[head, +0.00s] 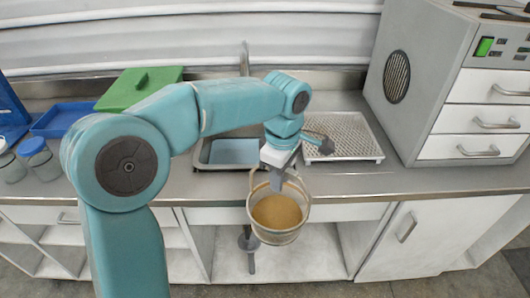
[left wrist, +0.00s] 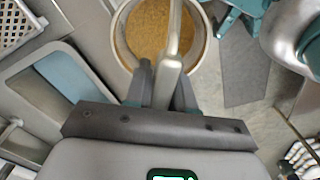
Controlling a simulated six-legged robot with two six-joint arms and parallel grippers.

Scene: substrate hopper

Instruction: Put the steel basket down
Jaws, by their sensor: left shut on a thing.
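The steel basket (head: 251,219) is a round pail with an upright handle and brown, grainy material inside. In the head view it hangs in front of the counter's front edge, below my left gripper (head: 277,180). My left gripper is shut on the basket's handle. In the left wrist view the handle runs between the fingers of my left gripper (left wrist: 160,85), and the basket (left wrist: 121,50) shows beyond them at the top. The fingertips are partly hidden by the handle.
A sink (head: 205,155) lies behind the basket, with a perforated white tray (head: 345,137) to its right. A grey drawer cabinet (head: 410,85) stands at the right. A green lid (head: 135,90), a blue tray (head: 68,118) and jars (head: 38,155) are at the left. The front right counter (head: 400,183) is clear.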

